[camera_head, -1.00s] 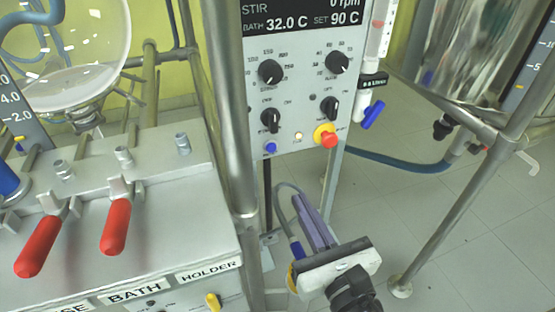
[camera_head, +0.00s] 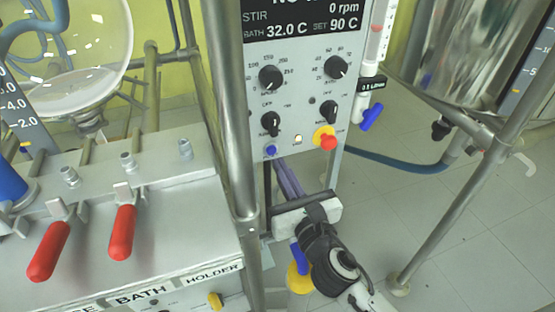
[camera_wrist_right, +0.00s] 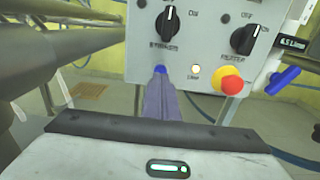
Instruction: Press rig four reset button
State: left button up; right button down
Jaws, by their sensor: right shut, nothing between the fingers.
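The control panel (camera_head: 295,110) carries a small blue button (camera_head: 270,150) at its lower left edge, which I take to be the reset button. My right gripper (camera_head: 281,165) is shut and empty, its purple fingers pointing up toward the panel's lower edge just below the blue button. In the right wrist view the fingertips (camera_wrist_right: 160,78) overlap the lower part of the blue button (camera_wrist_right: 160,69); I cannot tell whether they touch it. The button's label is not readable. My left gripper is not in view.
A red mushroom button on a yellow base (camera_head: 326,138) and a lit lamp (camera_head: 298,139) sit right of the blue button. Black knobs (camera_head: 270,123) are above. A steel post (camera_head: 232,130) stands left. Red-handled clamps (camera_head: 122,232) are on the bench at left.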

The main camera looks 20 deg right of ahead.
aim_at(272, 152)
jog(key=shift+w, duration=1.4)
jog(key=shift+w, duration=0.1)
